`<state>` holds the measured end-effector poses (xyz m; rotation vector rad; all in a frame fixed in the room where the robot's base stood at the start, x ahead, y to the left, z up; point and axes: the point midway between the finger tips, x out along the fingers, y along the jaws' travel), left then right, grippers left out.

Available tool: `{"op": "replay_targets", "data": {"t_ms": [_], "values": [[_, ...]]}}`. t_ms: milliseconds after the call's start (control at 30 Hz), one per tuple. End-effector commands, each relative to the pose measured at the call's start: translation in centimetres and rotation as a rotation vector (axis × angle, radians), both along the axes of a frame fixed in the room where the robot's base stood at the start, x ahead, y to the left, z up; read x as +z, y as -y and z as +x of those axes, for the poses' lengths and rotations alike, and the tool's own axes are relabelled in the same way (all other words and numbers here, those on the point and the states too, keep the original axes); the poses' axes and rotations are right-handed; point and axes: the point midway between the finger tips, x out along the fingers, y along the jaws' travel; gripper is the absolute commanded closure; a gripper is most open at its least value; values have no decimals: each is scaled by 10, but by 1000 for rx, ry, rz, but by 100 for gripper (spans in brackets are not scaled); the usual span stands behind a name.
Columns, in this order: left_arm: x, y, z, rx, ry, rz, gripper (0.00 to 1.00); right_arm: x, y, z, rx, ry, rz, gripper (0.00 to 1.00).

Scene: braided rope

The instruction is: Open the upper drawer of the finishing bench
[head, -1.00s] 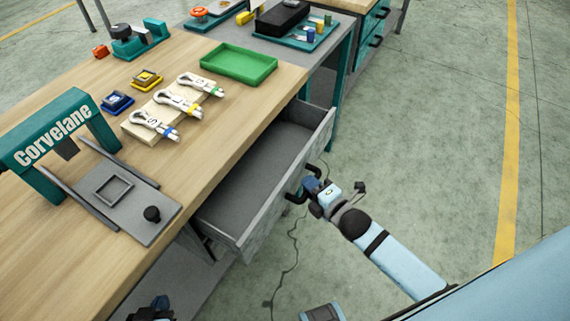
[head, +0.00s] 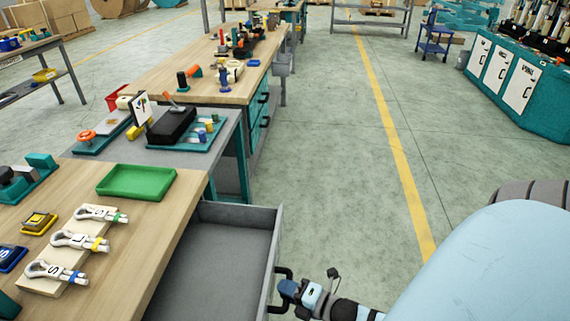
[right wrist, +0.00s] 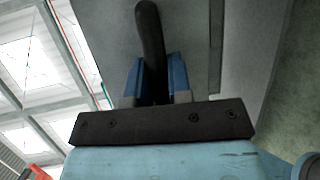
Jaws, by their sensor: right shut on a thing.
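The upper drawer (head: 212,262) of the finishing bench (head: 136,207) stands pulled out to the right of the wooden top, and its grey inside looks empty. My right gripper (head: 286,291) is at the drawer's front. In the right wrist view its blue fingers (right wrist: 153,82) are shut on the black drawer handle (right wrist: 150,35), one on each side of the bar. The handle also shows in the head view (head: 284,273) beside the drawer front. My left gripper is not in the frames.
A green tray (head: 137,182), a board with several labelled rope loops (head: 80,240) and small coloured boxes (head: 38,222) lie on the bench top. A grey side table (head: 150,152) adjoins behind. The floor (head: 330,180) right of the drawer is clear.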

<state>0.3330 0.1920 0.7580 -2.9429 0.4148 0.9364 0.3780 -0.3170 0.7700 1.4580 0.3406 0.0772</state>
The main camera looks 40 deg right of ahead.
Motion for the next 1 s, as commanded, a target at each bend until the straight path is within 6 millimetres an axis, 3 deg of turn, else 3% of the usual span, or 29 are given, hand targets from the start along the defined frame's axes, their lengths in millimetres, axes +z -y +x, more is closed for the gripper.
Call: {"op": "replay_targets", "data": {"t_ms": [33,67,167,433,567,1000], "values": [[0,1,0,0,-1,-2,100,0,1,0,-1,0,0,100],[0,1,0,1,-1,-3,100,0,1,0,-1,0,0,76],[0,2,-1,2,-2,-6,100,0,0,0,-1,0,0,56],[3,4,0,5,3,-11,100,0,0,0,-1,-1,0,56],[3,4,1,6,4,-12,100,1,3,-10,-1,-2,-1,56],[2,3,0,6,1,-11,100,18,27,-98,-2,-4,-1,56]]}}
